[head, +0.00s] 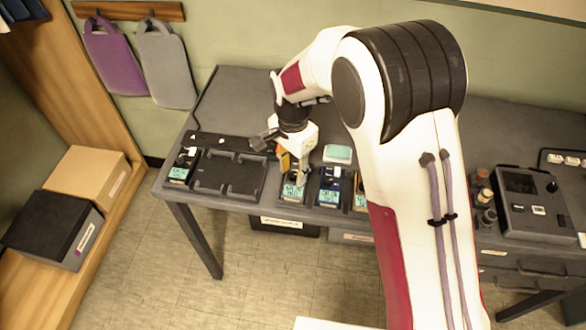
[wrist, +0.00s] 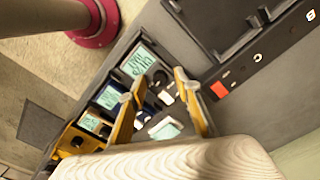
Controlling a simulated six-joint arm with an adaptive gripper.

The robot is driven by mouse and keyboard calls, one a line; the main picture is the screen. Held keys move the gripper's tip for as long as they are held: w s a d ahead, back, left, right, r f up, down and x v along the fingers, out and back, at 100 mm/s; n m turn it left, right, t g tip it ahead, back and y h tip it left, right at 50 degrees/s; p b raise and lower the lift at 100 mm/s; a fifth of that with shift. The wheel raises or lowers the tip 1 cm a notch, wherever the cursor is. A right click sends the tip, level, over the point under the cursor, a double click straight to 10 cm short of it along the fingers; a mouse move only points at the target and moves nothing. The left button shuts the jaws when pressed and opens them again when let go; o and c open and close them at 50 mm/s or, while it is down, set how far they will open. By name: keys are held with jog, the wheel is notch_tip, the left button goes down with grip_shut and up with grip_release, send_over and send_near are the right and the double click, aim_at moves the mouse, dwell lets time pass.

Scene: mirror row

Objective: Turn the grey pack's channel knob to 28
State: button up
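My gripper (head: 292,168) points down over a row of radio packs on the dark table; its yellow fingers also show in the wrist view (wrist: 158,78), spread apart. Under it stands a pack that looks grey (head: 291,192), with a lit teal display; its display (wrist: 142,60) also shows in the wrist view. Small dark and white knobs (wrist: 165,96) on its top lie between or just beyond the fingertips. I cannot tell whether a finger touches a knob. The display digits are too small and blurred to read with certainty.
A blue pack (head: 329,190) and a yellow one (wrist: 90,123) stand close beside it. A dark pack (head: 181,168) sits at the left end, with an empty charger tray (head: 230,178) between. A teal-topped block (head: 337,153) lies behind. A console (head: 535,205) stands right.

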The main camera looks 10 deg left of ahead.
aim_at(294, 176)
jog(key=shift+r, duration=3.7)
jog(key=shift+f+n, duration=0.1)
jog(key=shift+n, duration=0.7)
jog(key=shift+s+d+f+n, duration=0.2)
jog(key=shift+s+n, duration=0.1)
jog(key=s+d+r+n+t, duration=0.2)
jog(key=s+d+r, duration=0.6)
jog(key=s+d, duration=0.4)
jog(key=s+d+r+n+t, duration=0.2)
jog(key=s+d+r+t, duration=0.1)
jog(key=s+d+r, duration=0.6)
jog(key=s+d, duration=0.3)
jog(key=d, duration=0.2)
jog(key=shift+d+r+n+t, duration=0.2)
jog(key=shift+n+t, duration=0.1)
jog(key=shift+n, duration=0.1)
